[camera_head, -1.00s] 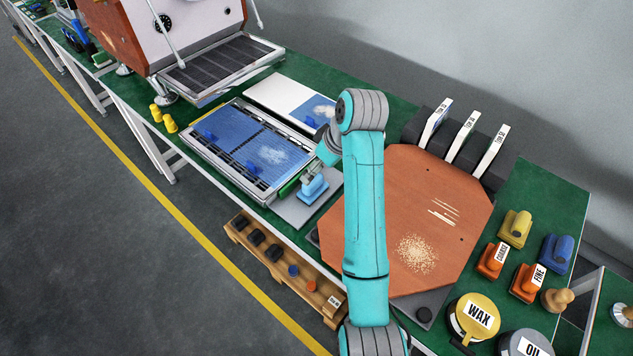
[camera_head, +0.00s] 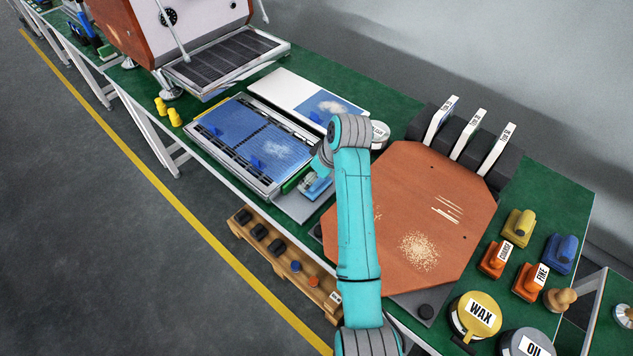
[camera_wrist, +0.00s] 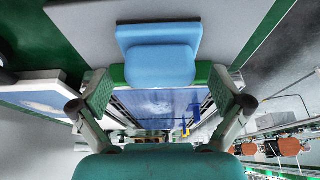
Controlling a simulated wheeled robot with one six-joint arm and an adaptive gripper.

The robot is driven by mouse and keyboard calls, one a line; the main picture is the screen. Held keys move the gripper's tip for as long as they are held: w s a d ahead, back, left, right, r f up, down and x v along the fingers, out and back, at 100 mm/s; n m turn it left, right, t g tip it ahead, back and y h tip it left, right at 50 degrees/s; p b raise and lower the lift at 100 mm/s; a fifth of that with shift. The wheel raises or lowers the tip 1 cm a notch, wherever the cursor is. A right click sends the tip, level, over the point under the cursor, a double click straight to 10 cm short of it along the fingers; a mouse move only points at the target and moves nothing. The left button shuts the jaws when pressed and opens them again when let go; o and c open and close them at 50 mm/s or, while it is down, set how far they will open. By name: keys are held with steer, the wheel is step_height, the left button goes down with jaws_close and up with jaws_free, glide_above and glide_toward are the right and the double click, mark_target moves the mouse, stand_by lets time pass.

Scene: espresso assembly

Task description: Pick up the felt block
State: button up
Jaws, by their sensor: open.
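The felt block looks to be the light blue block with a rounded grip (camera_head: 320,190), though no label shows on it. It rests on a grey plate (camera_head: 296,208) at the near right end of the panel rack. In the wrist view the block (camera_wrist: 160,62) lies at top centre, grip facing the camera, with its wider base behind. My gripper (camera_wrist: 161,88) is open, its fingers spread to the left and right of the block and apart from it. In the head view my gripper (camera_head: 308,180) is at the block, partly hidden by my arm.
Blue panels (camera_head: 265,150) lie in the rack to the left. A white board with a blue patch (camera_head: 290,90) lies behind. A brown octagonal board (camera_head: 410,215) is right of my arm. A tin (camera_head: 380,131) stands behind my arm. Orange, yellow and blue blocks stand far right.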

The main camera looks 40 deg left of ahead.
steer(key=c, duration=1.3)
steer(key=shift+o, duration=0.2)
step_height(320, 180, up, 10)
steer(key=shift+r, duration=0.1)
